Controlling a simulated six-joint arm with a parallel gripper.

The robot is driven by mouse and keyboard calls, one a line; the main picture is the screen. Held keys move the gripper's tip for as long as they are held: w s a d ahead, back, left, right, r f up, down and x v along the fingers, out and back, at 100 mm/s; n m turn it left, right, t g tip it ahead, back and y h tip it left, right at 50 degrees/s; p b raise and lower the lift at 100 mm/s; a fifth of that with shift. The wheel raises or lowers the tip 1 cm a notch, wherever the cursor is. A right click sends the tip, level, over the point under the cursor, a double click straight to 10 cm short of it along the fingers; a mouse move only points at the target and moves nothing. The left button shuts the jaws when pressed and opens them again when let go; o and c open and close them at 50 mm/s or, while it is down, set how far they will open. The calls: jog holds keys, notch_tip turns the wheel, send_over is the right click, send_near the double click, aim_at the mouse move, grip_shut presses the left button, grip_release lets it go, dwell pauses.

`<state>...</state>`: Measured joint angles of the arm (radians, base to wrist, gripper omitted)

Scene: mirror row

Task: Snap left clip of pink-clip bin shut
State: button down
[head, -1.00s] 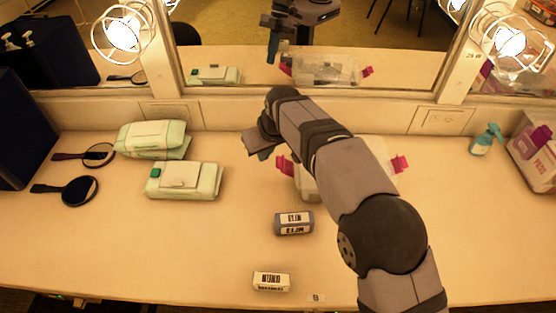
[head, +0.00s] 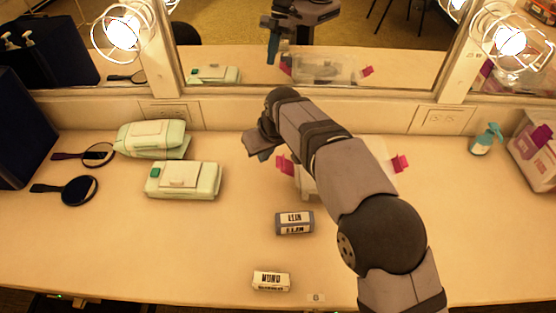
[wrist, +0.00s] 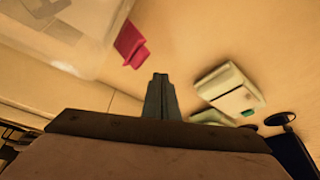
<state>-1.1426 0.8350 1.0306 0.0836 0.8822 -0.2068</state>
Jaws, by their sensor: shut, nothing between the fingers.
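The translucent bin (head: 305,182) stands on the counter at the middle, mostly hidden behind my arm in the head view. Its left pink clip (head: 285,165) sticks out from its left side, and its right pink clip (head: 400,163) sticks out on the right. In the wrist view the bin (wrist: 65,32) fills the upper left, with one pink clip (wrist: 131,44) jutting from its edge. My gripper (head: 260,153) is shut and empty, above and to the left of the left clip in the head view. Its fingers (wrist: 160,82) show close together below the clip in the wrist view, apart from it.
Green-white wipes packs (head: 183,180) and two hand mirrors (head: 80,190) lie to the left. Two small labelled blocks, one grey (head: 294,222) and one white (head: 271,281), lie in front. A teal spray bottle (head: 485,140) stands right. The wall mirror (head: 380,65) rises behind.

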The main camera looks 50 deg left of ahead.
jog(key=shift+f+b, duration=0.5)
jog(key=shift+f, duration=0.95)
jog(key=shift+w+d, duration=0.1)
jog(key=shift+w+d+r, duration=0.35)
jog(key=shift+w+d, duration=0.6)
jog(key=shift+w, duration=0.05)
jog(key=shift+w+d+r, duration=0.35)
jog(key=shift+w+d, duration=0.6)
jog(key=shift+w+d+r, duration=0.35)
jog(key=shift+w+d, duration=0.6)
jog(key=shift+w, duration=0.05)
notch_tip(320, 180, up, 6)
jog(key=p, duration=0.5)
jog(key=shift+s+a, duration=0.35)
